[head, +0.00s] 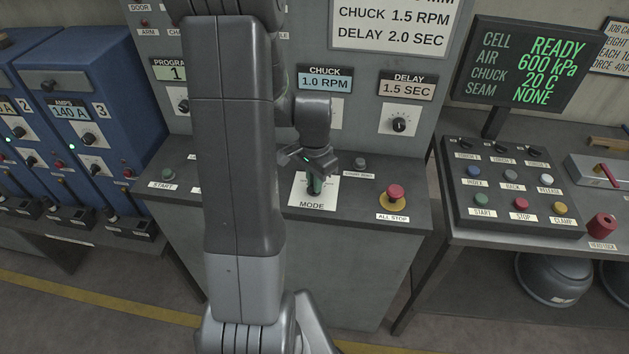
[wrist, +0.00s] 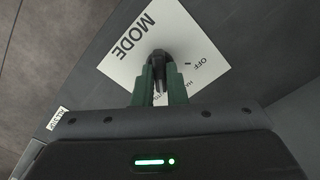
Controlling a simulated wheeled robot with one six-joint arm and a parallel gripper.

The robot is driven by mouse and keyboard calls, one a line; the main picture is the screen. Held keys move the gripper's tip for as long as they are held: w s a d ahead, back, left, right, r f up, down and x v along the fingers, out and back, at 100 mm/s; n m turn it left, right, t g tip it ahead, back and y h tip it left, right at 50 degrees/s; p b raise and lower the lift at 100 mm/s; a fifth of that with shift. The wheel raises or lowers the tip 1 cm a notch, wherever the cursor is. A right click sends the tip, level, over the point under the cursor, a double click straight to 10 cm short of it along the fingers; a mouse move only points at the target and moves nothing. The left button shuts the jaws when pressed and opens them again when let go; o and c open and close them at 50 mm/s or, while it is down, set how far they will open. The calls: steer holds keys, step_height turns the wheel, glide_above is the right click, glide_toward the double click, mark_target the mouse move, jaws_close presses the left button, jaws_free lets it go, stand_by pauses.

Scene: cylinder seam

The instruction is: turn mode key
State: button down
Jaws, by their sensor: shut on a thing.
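The mode key is a small dark knob (wrist: 159,57) on a white plate marked MODE (wrist: 148,38). In the head view the plate (head: 312,204) lies on the console's sloping ledge. My gripper (head: 315,186) reaches down over the plate there and hides the key. In the wrist view the green fingers of my gripper (wrist: 160,78) are shut on the key, one on each side. Part of the lettering shows, with OFF to the right of the key; the other labels are partly covered by the fingers.
A red ALL STOP button (head: 396,193) sits right of the plate. DELAY (head: 399,123) and other dials are on the panel behind. A button box (head: 515,190) and a status screen (head: 521,65) stand at the right.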

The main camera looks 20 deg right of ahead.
steer(key=n+b, duration=0.1)
steer(key=n, duration=0.3)
steer(key=shift+n+b, duration=0.65)
steer(key=shift+n, duration=1.25)
steer(key=c, duration=1.5)
jaws_free()
steer(key=shift+o, duration=0.2)
steer(key=shift+r, duration=0.1)
step_height(320, 180, up, 14)
steer(key=shift+b, duration=0.35)
